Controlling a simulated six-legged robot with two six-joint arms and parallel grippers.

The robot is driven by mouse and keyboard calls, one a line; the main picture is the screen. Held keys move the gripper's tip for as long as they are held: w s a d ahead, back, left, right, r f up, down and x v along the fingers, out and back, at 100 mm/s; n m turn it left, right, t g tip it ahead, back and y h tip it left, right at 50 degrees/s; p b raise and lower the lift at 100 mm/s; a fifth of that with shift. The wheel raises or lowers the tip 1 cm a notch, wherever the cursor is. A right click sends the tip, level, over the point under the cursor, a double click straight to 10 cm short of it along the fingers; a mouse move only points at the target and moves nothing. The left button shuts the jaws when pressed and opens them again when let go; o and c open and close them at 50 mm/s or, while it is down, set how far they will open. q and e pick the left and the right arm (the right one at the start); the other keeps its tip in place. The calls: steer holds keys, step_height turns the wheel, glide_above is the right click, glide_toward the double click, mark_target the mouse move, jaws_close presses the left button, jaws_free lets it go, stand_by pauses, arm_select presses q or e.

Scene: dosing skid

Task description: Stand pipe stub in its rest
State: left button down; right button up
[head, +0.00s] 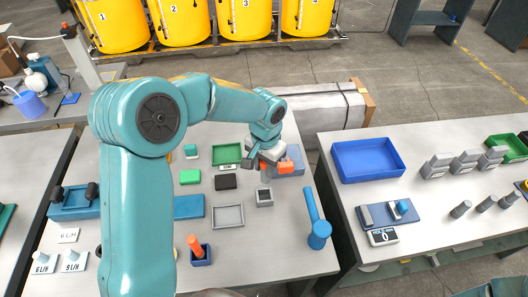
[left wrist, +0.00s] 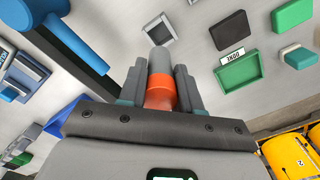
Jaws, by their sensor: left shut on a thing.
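The pipe stub (left wrist: 160,92), a short cylinder with an orange band and a grey end, is between the fingers of my left gripper (head: 264,163). The gripper is shut on it; its fingers also show in the left wrist view (left wrist: 160,80). The grey end points away from the palm. In the head view the gripper largely hides the stub. A small square grey block with a dark opening, which looks like the rest (head: 264,197), stands on the table nearer to me than the gripper. It also shows above the stub in the left wrist view (left wrist: 158,29). My right gripper is out of view.
A blue hammer-shaped thing (head: 318,232) lies right of the rest. A black block (head: 226,181), a green tray (head: 227,154) and a grey tray (head: 228,216) are to its left. A dark blue holder (head: 201,257) carries an orange-topped piece. A gap separates the right table.

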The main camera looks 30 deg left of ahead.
mark_target(264, 182)
arm_select(q)
steer(key=shift+s+d+f+p, duration=0.1)
steer(key=shift+s+p, duration=0.25)
steer(key=shift+p, duration=0.1)
steer(key=shift+w+f, duration=0.1)
steer(key=shift+f, duration=0.1)
steer(key=shift+w+a+f, duration=0.15)
steer(key=shift+a+f, duration=0.05)
steer(key=shift+a, duration=0.1)
steer(key=shift+s+d+r, duration=0.2)
steer(key=shift+s, duration=0.15)
steer(key=shift+w+f, duration=0.25)
steer(key=shift+w+a+f+b, duration=0.1)
steer(key=shift+f+b, duration=0.3)
steer(key=shift+b, duration=0.1)
steer(key=shift+s+f+b, duration=0.3)
steer(key=shift+f+b, duration=0.3)
steer(key=shift+b, duration=0.05)
steer(key=f+b, duration=0.2)
steer(key=f, duration=0.1)
steer(key=shift+w+f+b, duration=0.2)
steer(key=shift+b, duration=0.2)
steer(key=shift+s, duration=0.15)
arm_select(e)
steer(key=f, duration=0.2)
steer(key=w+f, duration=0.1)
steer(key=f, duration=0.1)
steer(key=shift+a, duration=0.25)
